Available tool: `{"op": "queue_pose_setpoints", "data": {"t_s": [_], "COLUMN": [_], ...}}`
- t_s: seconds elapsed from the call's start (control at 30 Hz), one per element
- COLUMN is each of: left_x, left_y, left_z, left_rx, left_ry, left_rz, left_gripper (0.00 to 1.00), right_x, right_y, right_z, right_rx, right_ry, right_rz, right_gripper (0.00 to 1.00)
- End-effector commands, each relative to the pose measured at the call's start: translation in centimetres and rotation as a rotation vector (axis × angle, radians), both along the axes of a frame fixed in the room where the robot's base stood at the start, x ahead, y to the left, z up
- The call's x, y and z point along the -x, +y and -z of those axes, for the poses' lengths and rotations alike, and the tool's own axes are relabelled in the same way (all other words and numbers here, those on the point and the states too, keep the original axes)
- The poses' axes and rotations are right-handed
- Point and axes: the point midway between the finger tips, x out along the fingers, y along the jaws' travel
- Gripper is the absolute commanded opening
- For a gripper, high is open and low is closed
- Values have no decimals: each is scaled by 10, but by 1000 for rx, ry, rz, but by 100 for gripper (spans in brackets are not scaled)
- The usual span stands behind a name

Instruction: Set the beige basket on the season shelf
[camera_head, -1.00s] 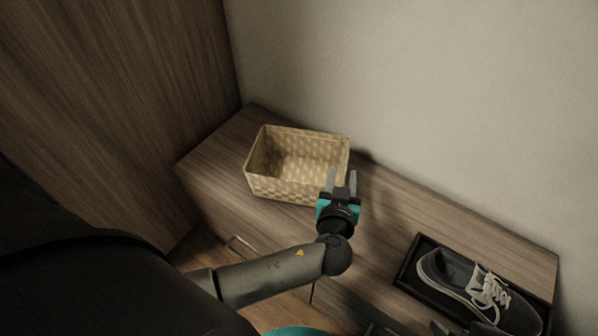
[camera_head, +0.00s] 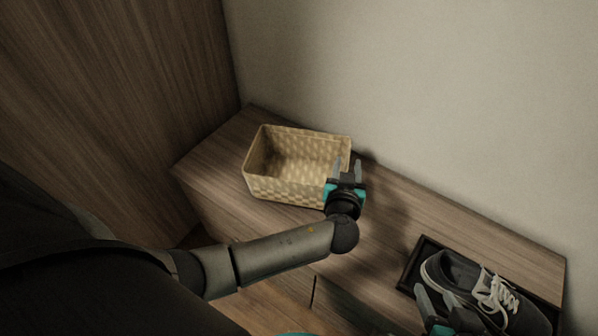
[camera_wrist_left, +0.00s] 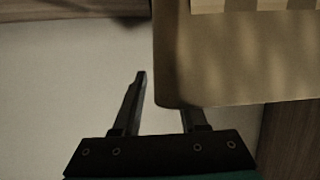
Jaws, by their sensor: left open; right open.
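The beige woven basket (camera_head: 282,188) stands upright and empty on the wooden cabinet top. My left gripper (camera_head: 348,168) is open at the basket's right end, with its fingers close to the right wall. In the left wrist view, the two fingers (camera_wrist_left: 162,98) are apart and the basket (camera_wrist_left: 220,60) fills the upper right; one finger overlaps the basket's edge, and I cannot tell whether they touch. My right gripper (camera_head: 434,306) is open at the lower right, in front of the shoe tray. I cannot make out which surface is the season shelf.
The wooden cabinet top (camera_head: 215,150) runs along a plain wall (camera_head: 420,90). A black tray (camera_head: 412,268) holding a dark shoe (camera_head: 465,280) with pale laces lies at its right end. A tall wooden panel (camera_head: 120,90) rises at left. The top between basket and tray is clear.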

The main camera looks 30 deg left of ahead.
Motion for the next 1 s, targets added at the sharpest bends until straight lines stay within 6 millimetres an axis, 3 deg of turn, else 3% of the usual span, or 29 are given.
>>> {"op": "queue_pose_setpoints", "data": {"t_s": [0.2,0.57,1.0], "left_x": [0,0,0], "left_y": [0,0,0], "left_z": [0,0,0], "left_rx": [0,0,1], "left_ry": [0,0,1], "left_rz": [0,0,0], "left_gripper": [41,0,0], "right_x": [0,0,0], "right_y": [0,0,0], "right_z": [0,0,0], "right_rx": [-1,0,0], "right_ry": [-1,1,1], "right_rz": [-1,-1,-1], "right_gripper": [50,50,50]}}
